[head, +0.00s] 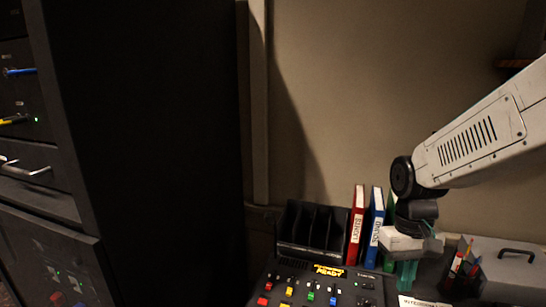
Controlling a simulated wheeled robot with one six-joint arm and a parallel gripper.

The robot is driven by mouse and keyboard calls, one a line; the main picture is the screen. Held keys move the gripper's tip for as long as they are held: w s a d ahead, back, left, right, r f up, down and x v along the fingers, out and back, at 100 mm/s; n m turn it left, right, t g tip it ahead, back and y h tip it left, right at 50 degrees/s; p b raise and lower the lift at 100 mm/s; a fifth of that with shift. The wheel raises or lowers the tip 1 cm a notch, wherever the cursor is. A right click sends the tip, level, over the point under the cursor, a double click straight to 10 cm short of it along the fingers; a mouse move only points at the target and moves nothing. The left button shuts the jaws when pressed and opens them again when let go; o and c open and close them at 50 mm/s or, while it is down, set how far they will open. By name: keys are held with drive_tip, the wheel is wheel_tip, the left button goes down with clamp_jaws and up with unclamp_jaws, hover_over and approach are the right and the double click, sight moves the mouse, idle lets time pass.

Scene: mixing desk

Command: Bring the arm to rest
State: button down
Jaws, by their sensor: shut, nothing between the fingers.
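My arm reaches in from the right edge in the head view, and its wrist bends downward over the desk. My gripper (406,276) points down at the end of it, with greenish fingers that look shut and empty. It is in front of the right part of the binder row, close above the back of the desk. The fingertips are small and dark here, so I cannot tell whether they touch anything.
A mixing console (325,285) with coloured knobs lies below. A black rack (312,226), a red binder (356,225) and a blue binder (375,228) stand behind it. A pen holder (462,277) and grey case (512,262) are right. A tall dark cabinet (150,150) fills the left.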

drive_tip(key=s+r+t, duration=0.1)
drive_tip(key=s+r, duration=0.4)
drive_tip(key=s, duration=0.2)
drive_tip(key=s+r+t, duration=0.2)
drive_tip(key=s+r, duration=0.2)
drive_tip(key=s, duration=0.4)
drive_tip(key=shift+s+d+r+m, duration=0.15)
drive_tip(key=shift+r+m, duration=0.2)
drive_tip(key=shift+m, duration=0.05)
